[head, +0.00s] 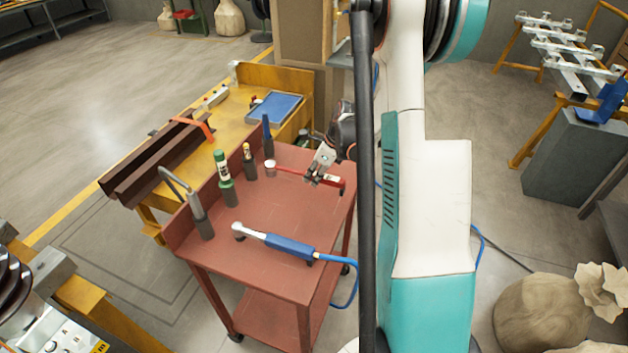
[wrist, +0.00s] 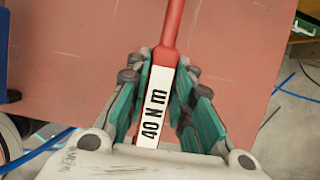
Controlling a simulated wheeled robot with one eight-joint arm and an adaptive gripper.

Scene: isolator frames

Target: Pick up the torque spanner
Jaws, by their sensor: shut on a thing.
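A red torque spanner (head: 285,170) with a pale round head lies across the back right part of the red cart top (head: 275,205). My gripper (head: 315,178) is over its handle, with red showing on both sides. In the wrist view, my gripper (wrist: 163,80) has its green-padded fingers on either side of the spanner's handle, which has a white label reading 40 N m (wrist: 153,105). The red shaft (wrist: 172,30) points away from the fingers. My gripper is shut on the handle. I cannot tell whether the spanner is clear of the surface.
A blue-handled tool (head: 290,246) with a blue cable lies along the cart's front. Upright tools, green-capped (head: 225,180), yellow-tipped (head: 249,160), blue-tipped (head: 267,140) and grey hooked (head: 200,215), line its left side. A yellow bench (head: 240,105) stands behind. The cart's middle is clear.

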